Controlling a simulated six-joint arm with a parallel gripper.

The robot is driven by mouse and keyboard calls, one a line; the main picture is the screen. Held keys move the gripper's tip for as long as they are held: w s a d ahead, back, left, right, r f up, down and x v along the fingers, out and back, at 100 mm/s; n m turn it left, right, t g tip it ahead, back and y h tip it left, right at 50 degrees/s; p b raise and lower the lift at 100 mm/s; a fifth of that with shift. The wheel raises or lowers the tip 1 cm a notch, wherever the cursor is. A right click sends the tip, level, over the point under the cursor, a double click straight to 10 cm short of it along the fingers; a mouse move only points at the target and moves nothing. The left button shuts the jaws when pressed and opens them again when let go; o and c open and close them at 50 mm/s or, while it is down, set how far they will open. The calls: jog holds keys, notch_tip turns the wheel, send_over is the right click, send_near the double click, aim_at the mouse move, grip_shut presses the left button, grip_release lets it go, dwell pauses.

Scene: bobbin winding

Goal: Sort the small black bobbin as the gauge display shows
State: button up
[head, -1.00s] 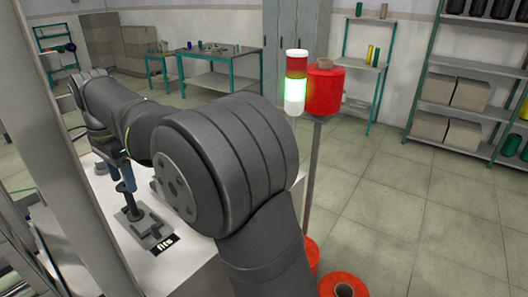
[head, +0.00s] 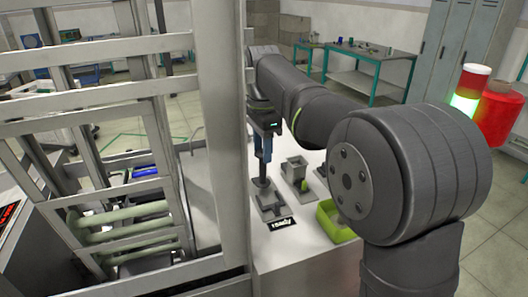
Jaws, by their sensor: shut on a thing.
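My gripper (head: 263,150), with blue fingers, points down above the gauge (head: 271,208), a small grey block on the white table. It is shut on the small black bobbin (head: 261,182), which shows only as a small dark piece at the fingertips. Whether the bobbin still touches the gauge is hard to tell. The gauge display (head: 282,224), a black plate with white letters at the gauge's front, seems to read "ready".
A grey fixture (head: 295,168) with a green part (head: 302,186) stands right of the gauge. A yellow-green tray (head: 340,234) lies at the right, partly behind my arm. A metal frame (head: 232,130) with bars rises close on the left. A lit signal lamp (head: 468,90) stands at the right.

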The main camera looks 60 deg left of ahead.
jog(key=shift+r, duration=1.55)
jog(key=shift+w, duration=0.1)
jog(key=w+d+r+m, duration=0.2)
jog(key=w+d, duration=0.4)
jog(key=w, duration=0.4)
jog(key=w+d+r+m, duration=0.1)
jog(key=w+d, duration=0.5)
jog(key=w, duration=0.3)
jog(key=w+d+f+m, duration=0.3)
jog(key=w+d+f, duration=0.3)
jog(key=d, duration=0.3)
jog(key=shift+w+d, duration=0.4)
jog(key=shift+w, duration=0.1)
jog(key=shift+f, duration=0.45)
jog(key=shift+f, duration=0.4)
